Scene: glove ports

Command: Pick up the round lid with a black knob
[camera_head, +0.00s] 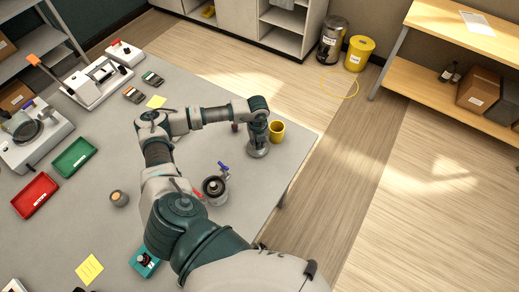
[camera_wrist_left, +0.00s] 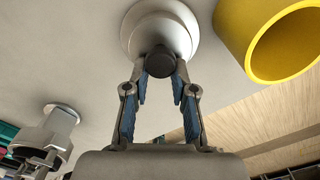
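The round lid is pale metal with a black knob. In the left wrist view the lid (camera_wrist_left: 178,22) is at the top centre, and its black knob (camera_wrist_left: 160,63) sits between my left fingertips (camera_wrist_left: 161,72). The fingers are drawn in, with blue pads against both sides of the knob. In the head view my left gripper (camera_head: 257,137) points down over the lid (camera_head: 258,151) near the table's right edge. Whether the lid rests on the table or is slightly raised is unclear. My right gripper is not in view.
A yellow cup (camera_head: 277,132) stands close beside the lid; it also shows in the left wrist view (camera_wrist_left: 250,45). Red (camera_head: 35,196) and green (camera_head: 74,157) trays lie at left.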

